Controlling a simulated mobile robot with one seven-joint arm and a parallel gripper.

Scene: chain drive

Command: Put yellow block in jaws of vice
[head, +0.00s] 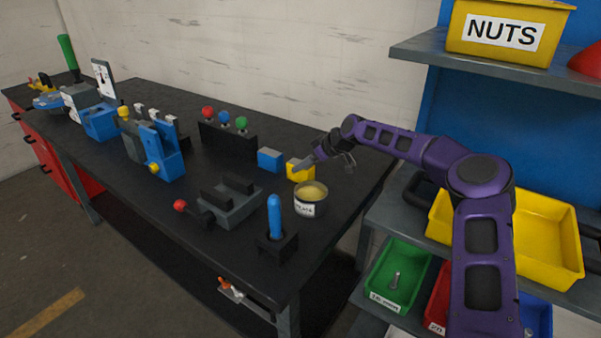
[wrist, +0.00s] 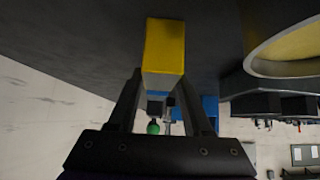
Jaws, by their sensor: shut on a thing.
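The yellow block (head: 300,169) is at the right part of the black bench, beside a blue block and behind a tin. My gripper (head: 311,163) comes in from the right and is shut on it. In the wrist view the yellow block (wrist: 164,48) sits between the fingertips of my gripper (wrist: 163,78). I cannot tell whether it touches the bench top. The vice (head: 232,205) is a grey body with two dark jaws and a red-knobbed handle, near the bench's front edge. The gap between its jaws looks empty.
A labelled tin (head: 310,203) stands just in front of the yellow block. The blue block (head: 270,159) is close on its left. A blue-handled tool (head: 275,215) stands upright in a holder right of the vice. A black box with coloured knobs (head: 228,140) stands behind.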

